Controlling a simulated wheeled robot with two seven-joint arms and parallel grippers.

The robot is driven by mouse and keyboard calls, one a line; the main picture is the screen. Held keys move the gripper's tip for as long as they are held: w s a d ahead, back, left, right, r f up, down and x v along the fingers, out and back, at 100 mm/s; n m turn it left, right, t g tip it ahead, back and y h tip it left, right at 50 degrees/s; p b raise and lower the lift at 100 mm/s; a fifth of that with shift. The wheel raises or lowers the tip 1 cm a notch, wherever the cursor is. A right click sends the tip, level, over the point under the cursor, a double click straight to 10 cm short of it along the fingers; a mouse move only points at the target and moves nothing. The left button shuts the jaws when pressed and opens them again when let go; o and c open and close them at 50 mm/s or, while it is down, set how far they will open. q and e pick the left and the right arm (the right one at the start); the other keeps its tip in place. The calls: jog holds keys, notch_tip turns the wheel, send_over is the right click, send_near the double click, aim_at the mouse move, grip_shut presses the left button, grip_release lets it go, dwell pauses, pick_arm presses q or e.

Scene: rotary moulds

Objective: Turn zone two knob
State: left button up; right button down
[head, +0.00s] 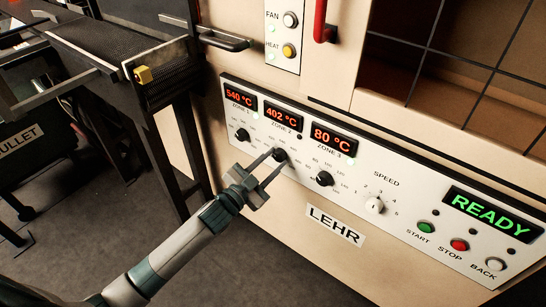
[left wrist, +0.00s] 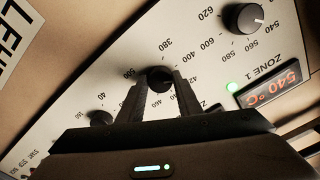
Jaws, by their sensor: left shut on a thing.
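The zone two knob (head: 280,155) is a small black dial on the white LEHR control panel (head: 352,185), below the zone 2 display (head: 284,115), which reads 402 °C. My left gripper (head: 272,161) is at this knob with a finger on either side, shut on it. In the left wrist view the knob (left wrist: 159,79) sits between the two fingertips (left wrist: 159,88), with dial numbers printed around it. The knob's pointer mark is hard to make out. My right gripper is not in view.
The zone one knob (head: 242,135) and zone three knob (head: 324,178) stand close on either side. The displays read 540 °C and 80 °C. A dark conveyor (head: 110,45) stands at left.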

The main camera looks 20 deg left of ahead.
pick_arm(q)
jog(key=shift+r+m, duration=0.15)
jog(key=shift+m, duration=0.35)
jog(key=shift+m+p, duration=0.6)
jog(key=shift+m, duration=0.5)
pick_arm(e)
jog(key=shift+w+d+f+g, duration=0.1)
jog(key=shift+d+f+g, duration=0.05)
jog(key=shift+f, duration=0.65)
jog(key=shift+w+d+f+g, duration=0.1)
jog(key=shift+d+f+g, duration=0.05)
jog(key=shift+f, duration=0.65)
pick_arm(q)
jog(key=o, duration=1)
jog(key=shift+o, duration=0.2)
jog(key=shift+s+a, duration=0.1)
